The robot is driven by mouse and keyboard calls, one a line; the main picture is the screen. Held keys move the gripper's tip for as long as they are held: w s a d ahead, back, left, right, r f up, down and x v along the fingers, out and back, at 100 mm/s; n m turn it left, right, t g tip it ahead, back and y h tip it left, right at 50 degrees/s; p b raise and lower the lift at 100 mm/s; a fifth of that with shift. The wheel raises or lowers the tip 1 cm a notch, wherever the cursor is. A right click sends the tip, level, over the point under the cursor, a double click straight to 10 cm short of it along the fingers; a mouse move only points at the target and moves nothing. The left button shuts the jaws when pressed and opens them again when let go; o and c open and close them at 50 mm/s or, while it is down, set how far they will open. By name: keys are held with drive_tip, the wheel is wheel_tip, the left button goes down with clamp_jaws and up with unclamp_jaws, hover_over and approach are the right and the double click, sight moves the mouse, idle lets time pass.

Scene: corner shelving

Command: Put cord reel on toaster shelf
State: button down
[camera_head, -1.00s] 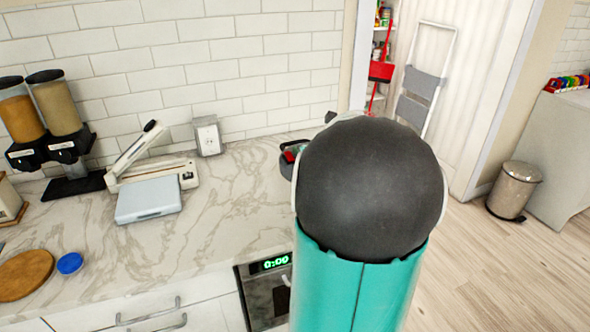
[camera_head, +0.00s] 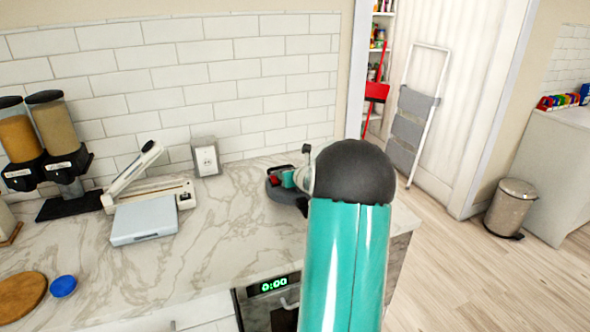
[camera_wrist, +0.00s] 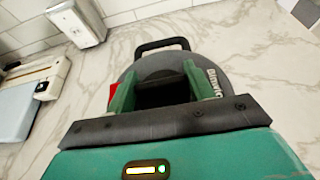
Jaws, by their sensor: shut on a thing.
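The cord reel (camera_head: 279,193) is a dark grey disc with a black handle and a red part, at the counter's right end in the head view. In the wrist view the reel (camera_wrist: 155,65) fills the upper middle, its handle pointing away and pale lettering on its right side. My gripper (camera_wrist: 156,86) has its two green fingers on the reel and is shut on it. In the head view my gripper (camera_head: 290,179) is partly hidden by my arm. I cannot tell if the reel touches the counter. I cannot make out a toaster shelf.
The marble counter (camera_head: 215,235) has clear room in the middle. A white socket box (camera_head: 205,157), a grey-blue scale (camera_head: 145,222), a white lever device (camera_head: 150,193) and food dispensers (camera_head: 45,140) stand left. A bin (camera_head: 511,208) and step ladder (camera_head: 415,115) stand right.

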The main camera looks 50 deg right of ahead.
sight(304, 200)
drive_tip(key=shift+w+d+f, duration=0.25)
drive_tip(key=shift+d, duration=0.05)
drive_tip(key=shift+w+d+f, duration=0.1)
drive_tip(key=shift+w+f, duration=0.05)
drive_tip(key=shift+f, duration=0.7)
drive_tip(key=shift+w+f, duration=0.1)
drive_tip(key=shift+f, duration=0.75)
drive_tip(key=c, duration=0.6)
unclamp_jaws()
drive_tip(key=shift+s+f, duration=0.1)
drive_tip(key=shift+f, duration=0.2)
drive_tip(key=shift+a+r, duration=0.2)
drive_tip(key=shift+r, duration=0.05)
drive_tip(key=v, duration=1.1)
drive_tip(key=shift+s+a, duration=0.2)
drive_tip(key=shift+s, duration=0.15)
